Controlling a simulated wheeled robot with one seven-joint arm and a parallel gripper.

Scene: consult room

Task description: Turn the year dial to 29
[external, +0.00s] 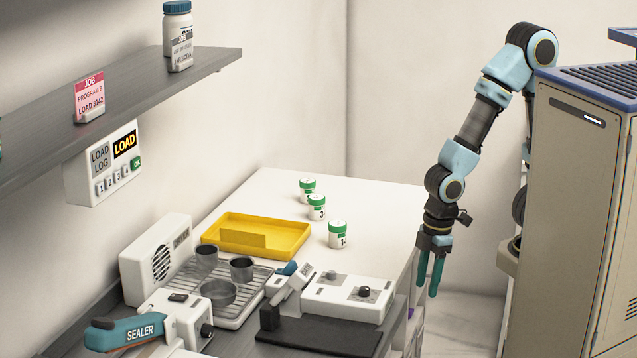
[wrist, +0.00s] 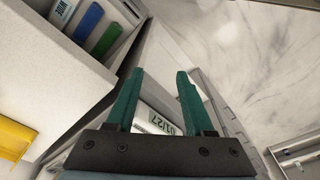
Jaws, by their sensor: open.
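The year dial cannot be made out clearly in either view. In the wrist view a white piece with dark characters (wrist: 163,124), which seem to read 01/27, shows between my fingers, beyond them and partly hidden by my gripper's body. My gripper (external: 428,285) points downward beside the right end of the white bench in the external view. Its two green fingers are apart and empty, also in the wrist view (wrist: 160,74). The external view shows a white control box with a dark knob (external: 364,291) on the bench, left of my gripper and apart from it.
The white bench (external: 375,200) carries several white-and-green jars, a yellow tray (external: 230,222), a rack with metal cups and a sealer (external: 140,331). A shelf with upright blue and green items (wrist: 88,24) shows in the wrist view. Bare floor lies right of the bench.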

